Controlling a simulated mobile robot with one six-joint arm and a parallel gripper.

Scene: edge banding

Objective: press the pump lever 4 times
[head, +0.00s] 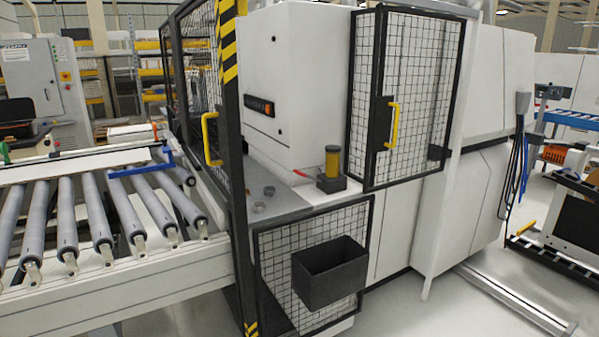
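A small pump (331,182) with a dark base and a yellow cylinder on top stands on the ledge of the white machine, in the middle of the head view. A thin red lever (300,173) sticks out from its left side, slightly raised toward its tip. The lever is small here, and its exact angle is hard to tell. My gripper and arm are not in view.
An open mesh door (404,95) with a yellow handle stands right of the pump. A black-and-yellow post (231,130) stands at the left. A dark bin (329,273) hangs on the lower mesh panel. A roller conveyor (97,220) fills the left side.

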